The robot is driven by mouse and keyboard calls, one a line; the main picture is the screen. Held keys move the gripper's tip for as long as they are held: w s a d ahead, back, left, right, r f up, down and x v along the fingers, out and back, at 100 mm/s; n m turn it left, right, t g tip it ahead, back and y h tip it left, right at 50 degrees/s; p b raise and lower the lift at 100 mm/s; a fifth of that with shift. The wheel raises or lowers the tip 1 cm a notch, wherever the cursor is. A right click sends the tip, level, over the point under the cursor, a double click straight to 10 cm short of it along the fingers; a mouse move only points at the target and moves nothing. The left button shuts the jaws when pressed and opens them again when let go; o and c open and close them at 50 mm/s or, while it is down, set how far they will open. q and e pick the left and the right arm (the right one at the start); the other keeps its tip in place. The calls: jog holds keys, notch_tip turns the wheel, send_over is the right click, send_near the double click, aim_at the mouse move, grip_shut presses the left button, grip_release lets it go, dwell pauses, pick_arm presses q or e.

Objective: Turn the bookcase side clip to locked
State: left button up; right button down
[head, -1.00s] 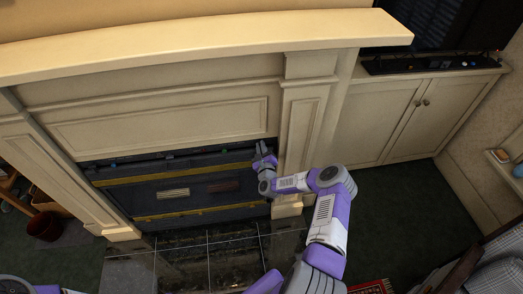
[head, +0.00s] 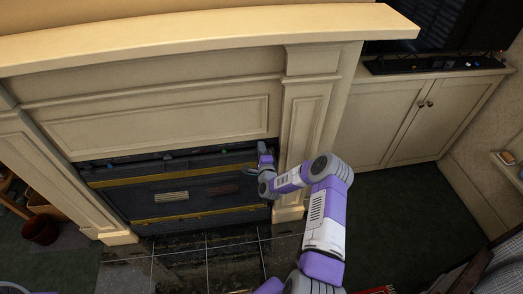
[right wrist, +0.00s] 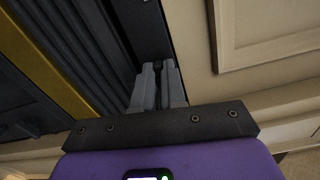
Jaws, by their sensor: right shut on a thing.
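The dark bookcase (head: 205,205) with yellow bands fills the fireplace opening. My right gripper (head: 262,147) is at its right end, close to the right pillar of the mantel. In the right wrist view the two grey fingers (right wrist: 158,74) are closed around a small dark piece (right wrist: 158,65), which looks like the side clip. The fingers hide most of it, and I cannot read its locked or unlocked position. The bookcase's dark edge and yellow band (right wrist: 50,58) lie left of the fingers. My left gripper is out of view.
The cream mantel (head: 165,118) frames the opening, and its right pillar (head: 303,125) stands close beside my right gripper. A cream cabinet (head: 390,125) is farther right. Dark tiles (head: 185,262) lie in front. A dark red bin (head: 41,230) stands at left.

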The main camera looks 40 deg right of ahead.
jog(key=shift+n, duration=0.7)
jog(key=c, duration=1.2)
grip_release()
